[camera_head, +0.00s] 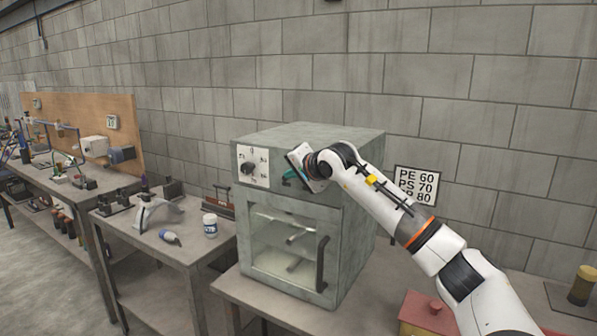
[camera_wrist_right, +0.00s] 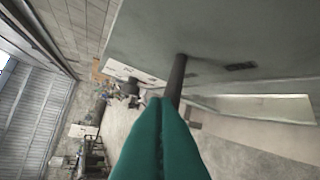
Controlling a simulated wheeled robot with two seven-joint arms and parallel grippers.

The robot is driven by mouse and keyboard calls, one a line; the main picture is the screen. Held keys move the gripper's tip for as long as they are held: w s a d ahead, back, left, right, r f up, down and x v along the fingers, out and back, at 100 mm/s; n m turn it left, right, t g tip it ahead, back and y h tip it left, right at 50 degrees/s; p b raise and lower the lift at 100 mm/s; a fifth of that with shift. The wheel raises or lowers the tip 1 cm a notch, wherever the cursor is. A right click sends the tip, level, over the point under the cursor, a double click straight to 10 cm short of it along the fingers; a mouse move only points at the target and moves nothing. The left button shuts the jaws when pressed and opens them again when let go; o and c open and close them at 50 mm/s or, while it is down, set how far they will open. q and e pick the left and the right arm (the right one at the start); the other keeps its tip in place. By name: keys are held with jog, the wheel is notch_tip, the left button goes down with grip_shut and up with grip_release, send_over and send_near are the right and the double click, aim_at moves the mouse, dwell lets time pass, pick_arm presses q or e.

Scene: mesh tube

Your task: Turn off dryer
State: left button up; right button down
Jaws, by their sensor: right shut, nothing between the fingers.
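The dryer is a grey metal box (camera_head: 345,235) standing on a bench in the head view. Its white dial panel (camera_head: 244,155) with a dark round knob (camera_head: 249,168) sits at the upper left of its front. My right gripper (camera_head: 288,176) is at the upper front of the dryer, to the right of the knob. Its teal fingers (camera_wrist_right: 160,104) are shut and empty in the right wrist view. A dark rod (camera_wrist_right: 179,70) stands out from the grey dryer surface just beyond the fingertips; whether they touch it is unclear. My left gripper is out of view.
The dryer door has a window and a dark handle (camera_head: 321,265) below my gripper. A side table (camera_head: 150,235) at left holds a white bottle (camera_head: 210,226) and tools. A red box (camera_head: 425,315) and a sign (camera_head: 416,184) are at right.

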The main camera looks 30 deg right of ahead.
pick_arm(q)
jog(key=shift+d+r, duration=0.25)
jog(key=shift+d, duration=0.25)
pick_arm(e)
jog(key=shift+w+d+f, duration=0.15)
jog(key=shift+d, duration=0.7)
